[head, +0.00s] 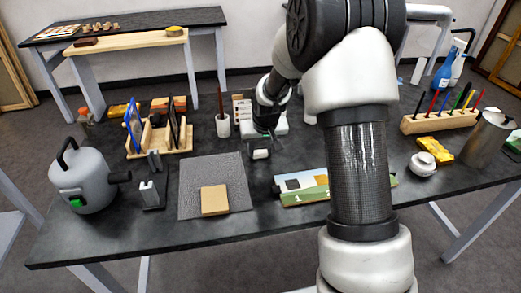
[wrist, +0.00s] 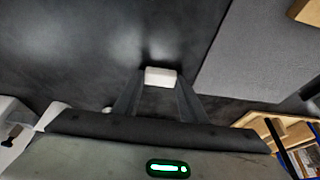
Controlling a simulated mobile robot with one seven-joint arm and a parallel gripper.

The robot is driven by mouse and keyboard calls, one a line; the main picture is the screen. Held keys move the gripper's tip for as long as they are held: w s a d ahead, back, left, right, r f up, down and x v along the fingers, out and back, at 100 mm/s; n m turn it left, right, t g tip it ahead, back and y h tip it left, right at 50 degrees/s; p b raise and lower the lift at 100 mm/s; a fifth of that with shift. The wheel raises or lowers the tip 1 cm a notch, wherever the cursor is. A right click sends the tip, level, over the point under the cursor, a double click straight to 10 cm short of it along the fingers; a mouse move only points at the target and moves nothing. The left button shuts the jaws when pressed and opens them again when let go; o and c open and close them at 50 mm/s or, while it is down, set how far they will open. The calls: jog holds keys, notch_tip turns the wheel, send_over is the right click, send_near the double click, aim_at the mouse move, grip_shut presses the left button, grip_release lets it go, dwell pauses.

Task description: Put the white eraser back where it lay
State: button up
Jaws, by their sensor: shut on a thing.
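The white eraser (head: 261,154) is a small pale block between the fingertips of my gripper (head: 263,147), over the dark table (head: 235,234). In the wrist view the eraser (wrist: 160,77) sits across the tips of both fingers of my gripper (wrist: 159,88), which are shut on it. A dark patch like a shadow lies just beyond it. It is low over the table top; I cannot tell whether it touches. The table around it is bare.
A grey mat (head: 191,184) with a tan block (head: 214,200) lies to the left. A picture strip (head: 302,190) lies in front to the right, partly behind my arm. A cup (head: 223,125) and a wooden rack (head: 160,145) stand behind and left.

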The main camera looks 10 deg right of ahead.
jog(key=shift+r, duration=0.1)
jog(key=o, duration=1)
